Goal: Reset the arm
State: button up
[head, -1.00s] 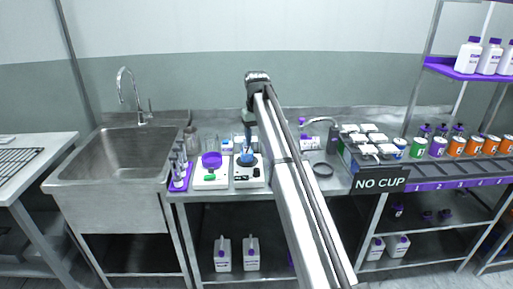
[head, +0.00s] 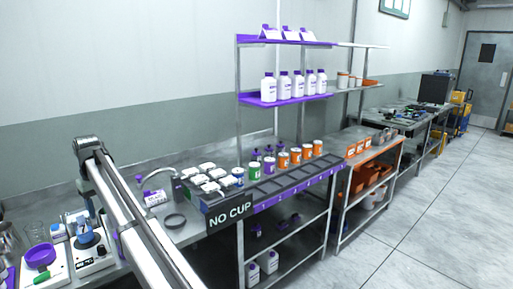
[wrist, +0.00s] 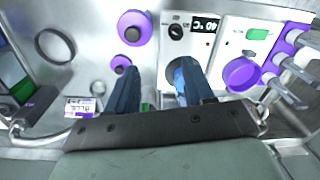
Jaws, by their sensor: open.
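My arm crosses the left of the head view. My gripper (wrist: 158,90) shows in the wrist view with its two dark blue fingers apart and nothing held between them. It is above the steel bench (wrist: 70,15). A white hotplate (wrist: 205,52) with a dial and a "40 °C" display lies beyond and to the right of the fingers. A blue item (head: 84,232) sits on the hotplate in the head view; in the wrist view a finger partly hides it. A scale with a purple dish (wrist: 241,74) is beside the hotplate.
Purple-capped containers (wrist: 130,28) stand close to the left finger. A black ring (wrist: 55,45) lies on the bench. A "NO CUP" sign (head: 229,214) hangs at the dispenser station. Bottles fill the purple shelf (head: 285,99). The floor (head: 400,220) is open at right.

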jog(key=w+d+f+m, duration=0.2)
jog(key=w+d+f, duration=0.4)
jog(key=w+d, duration=0.35)
jog(key=s+d+f+m+g, duration=0.1)
jog(key=s+d+f, duration=0.2)
jog(key=d+f, duration=0.95)
jog(key=s+d+f+m+h, duration=0.1)
jog(key=s+d+f, duration=0.3)
jog(key=d+f, duration=0.8)
jog(key=s+d+f+m+g, duration=0.1)
jog(key=s+d+f, duration=0.2)
jog(key=d+f, duration=0.9)
jog(key=s+d+f+m+g, duration=0.2)
jog(key=s+d+f+m, duration=0.1)
jog(key=s+d+f, duration=1.25)
jog(key=s+d+f+m, duration=0.1)
jog(key=s+d+f, duration=0.1)
jog(key=s, duration=0.5)
jog(key=s+d+f+m+g, duration=0.1)
jog(key=s+d, duration=0.4)
jog(key=s, duration=0.3)
jog(key=s+d+f+m+g, duration=0.1)
jog(key=s+d, duration=0.3)
jog(key=s, duration=0.4)
jog(key=shift+s+d+f+m+y, duration=0.25)
jog(key=shift+f+m+y, duration=0.15)
jog(key=shift+f, duration=0.45)
